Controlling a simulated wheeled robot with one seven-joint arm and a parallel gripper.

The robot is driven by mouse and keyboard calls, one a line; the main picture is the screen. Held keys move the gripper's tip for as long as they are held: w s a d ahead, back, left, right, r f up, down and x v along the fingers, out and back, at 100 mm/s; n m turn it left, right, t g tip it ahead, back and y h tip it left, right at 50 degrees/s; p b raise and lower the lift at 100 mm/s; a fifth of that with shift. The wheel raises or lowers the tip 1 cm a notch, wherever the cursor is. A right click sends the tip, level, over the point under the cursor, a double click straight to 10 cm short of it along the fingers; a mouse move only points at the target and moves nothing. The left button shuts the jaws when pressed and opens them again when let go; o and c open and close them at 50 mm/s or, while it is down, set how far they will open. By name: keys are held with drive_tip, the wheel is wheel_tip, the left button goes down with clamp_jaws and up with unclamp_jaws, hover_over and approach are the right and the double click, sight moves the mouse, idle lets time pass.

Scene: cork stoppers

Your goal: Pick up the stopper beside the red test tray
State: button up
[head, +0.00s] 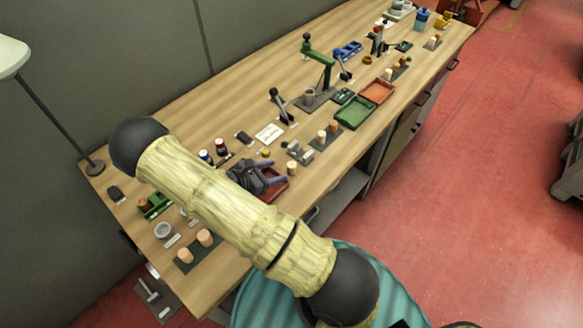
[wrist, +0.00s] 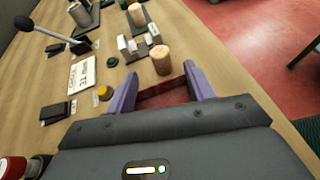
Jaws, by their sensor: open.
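A cork stopper (head: 292,168) stands upright on the bench just beyond the red test tray (head: 277,191), which is partly covered by my gripper. In the wrist view the stopper (wrist: 161,62) stands upright beyond the tray's dark red rim (wrist: 163,88). My gripper (head: 277,172) is above the tray, its purple fingers apart and pointing toward the stopper. In the wrist view nothing is held between the fingertips (wrist: 160,72), and the stopper appears in the gap, slightly ahead of them.
Small grey blocks (wrist: 140,46) stand left of the stopper, and another cork (wrist: 137,15) is behind them. A green tray (head: 355,113) and an orange tray (head: 378,92) lie farther along the bench. A yellow knob (wrist: 104,92) is left of the fingers.

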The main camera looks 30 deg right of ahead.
sight(289, 166)
drive_tip(key=shift+d, duration=0.3)
drive_tip(key=p+x, duration=0.2)
drive_tip(key=x, duration=0.2)
drive_tip(key=shift+w+d+p, duration=0.1)
drive_tip(key=shift+d+p, duration=0.25)
drive_tip(key=c, duration=1)
